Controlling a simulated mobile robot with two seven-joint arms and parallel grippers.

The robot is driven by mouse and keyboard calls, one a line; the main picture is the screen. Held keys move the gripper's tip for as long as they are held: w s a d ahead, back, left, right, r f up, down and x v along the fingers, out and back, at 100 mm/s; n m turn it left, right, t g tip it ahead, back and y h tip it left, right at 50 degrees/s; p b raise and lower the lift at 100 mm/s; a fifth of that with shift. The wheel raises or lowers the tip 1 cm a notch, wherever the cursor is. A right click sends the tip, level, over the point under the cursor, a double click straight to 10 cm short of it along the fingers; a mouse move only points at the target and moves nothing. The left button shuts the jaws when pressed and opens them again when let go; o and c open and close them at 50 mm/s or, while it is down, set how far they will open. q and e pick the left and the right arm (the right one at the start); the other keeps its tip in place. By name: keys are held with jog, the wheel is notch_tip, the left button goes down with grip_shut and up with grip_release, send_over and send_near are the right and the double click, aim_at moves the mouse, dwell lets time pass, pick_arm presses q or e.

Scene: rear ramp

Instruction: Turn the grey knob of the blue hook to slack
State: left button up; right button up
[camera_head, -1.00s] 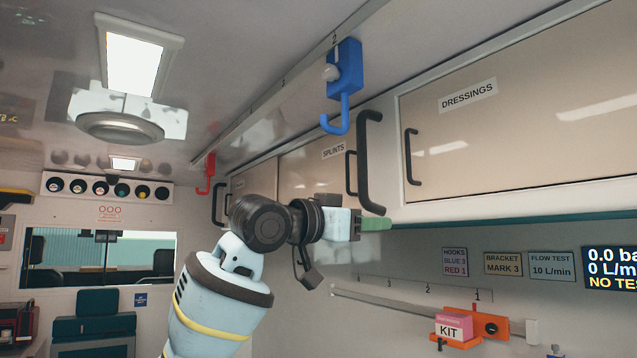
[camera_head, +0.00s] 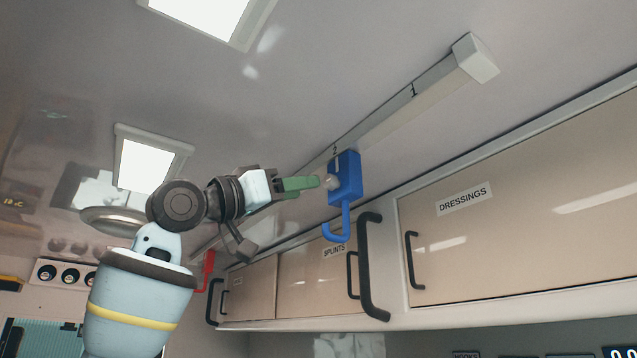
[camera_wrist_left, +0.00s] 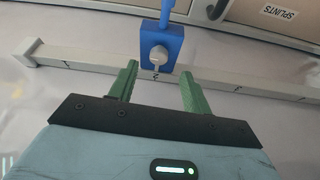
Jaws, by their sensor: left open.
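The blue hook (camera_head: 347,177) hangs from the ceiling rail beside the mark 2. Its grey knob (camera_head: 331,182) is on the side facing my left gripper. My left gripper (camera_head: 316,183) is raised to the knob's height, with its green fingertips close to the knob. In the left wrist view, the blue hook (camera_wrist_left: 162,44) and grey knob (camera_wrist_left: 159,55) are ahead of the gap between the open green fingers (camera_wrist_left: 158,80). The knob is in line with the gap, and nothing is gripped. My right gripper is not seen.
The pale ceiling rail (camera_head: 425,98) runs diagonally, with mark 1 nearer its capped end. A red hook (camera_head: 205,270) hangs farther along. A black grab handle (camera_head: 371,268) and the dressings cabinet (camera_head: 520,240) are below and right of the blue hook.

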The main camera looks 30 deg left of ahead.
aim_at(326, 184)
pick_arm(q)
jog(key=x, duration=0.3)
jog(key=shift+w+d+r, duration=0.2)
jog(key=shift+d+r, duration=0.05)
jog(key=shift+r, duration=0.1)
jog(key=shift+x, duration=0.9)
jog(key=shift+f, duration=0.15)
jog(key=shift+c, duration=0.2)
jog(key=c, duration=1)
